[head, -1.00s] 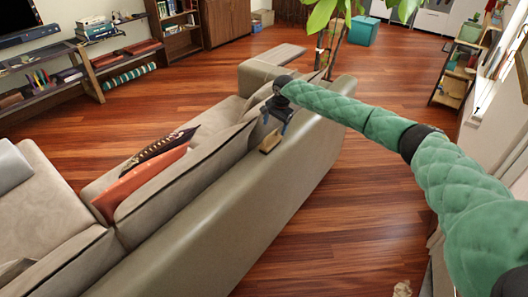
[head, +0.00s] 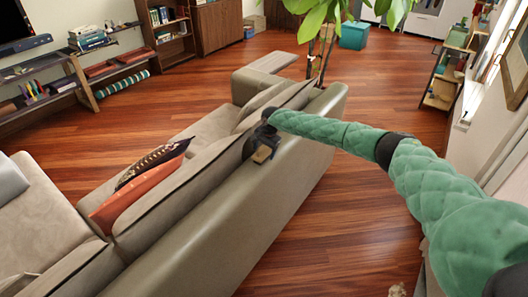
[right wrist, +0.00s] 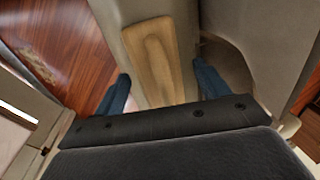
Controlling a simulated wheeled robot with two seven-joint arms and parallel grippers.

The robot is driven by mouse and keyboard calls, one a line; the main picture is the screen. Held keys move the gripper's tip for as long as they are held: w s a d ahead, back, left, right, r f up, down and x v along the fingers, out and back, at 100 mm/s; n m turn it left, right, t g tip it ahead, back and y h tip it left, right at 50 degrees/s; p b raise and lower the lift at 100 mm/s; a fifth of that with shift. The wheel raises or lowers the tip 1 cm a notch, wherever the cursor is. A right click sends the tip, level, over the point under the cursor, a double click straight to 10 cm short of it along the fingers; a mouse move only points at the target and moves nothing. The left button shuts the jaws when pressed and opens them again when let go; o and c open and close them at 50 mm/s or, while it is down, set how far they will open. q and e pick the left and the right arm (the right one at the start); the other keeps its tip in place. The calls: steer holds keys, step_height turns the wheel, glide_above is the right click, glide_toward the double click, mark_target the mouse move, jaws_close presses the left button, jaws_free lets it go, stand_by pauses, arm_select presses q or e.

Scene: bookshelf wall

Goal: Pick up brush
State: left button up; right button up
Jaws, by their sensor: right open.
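The brush (head: 262,154) is a small tan wooden block lying on the top of the sofa's back (head: 225,190). In the right wrist view the brush (right wrist: 152,45) is a long wooden piece with a raised middle, its near end running down between the fingers. My right gripper (head: 258,143) is right at the brush, its dark body partly over it. In the right wrist view my right gripper (right wrist: 160,70) is open, with one blue finger on each side of the brush and gaps beside it. My left gripper is not in view.
An orange cushion (head: 135,195) and a dark patterned cushion lie on the sofa seat. A potted plant (head: 322,25) stands beyond the sofa's far end. Shelves line the left wall, and a small shelf (head: 445,85) stands at the right.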

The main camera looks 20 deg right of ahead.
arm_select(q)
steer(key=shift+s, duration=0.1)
arm_select(e)
steer(key=shift+s, duration=0.1)
steer(key=shift+f, duration=0.1)
steer(key=c, duration=1.1)
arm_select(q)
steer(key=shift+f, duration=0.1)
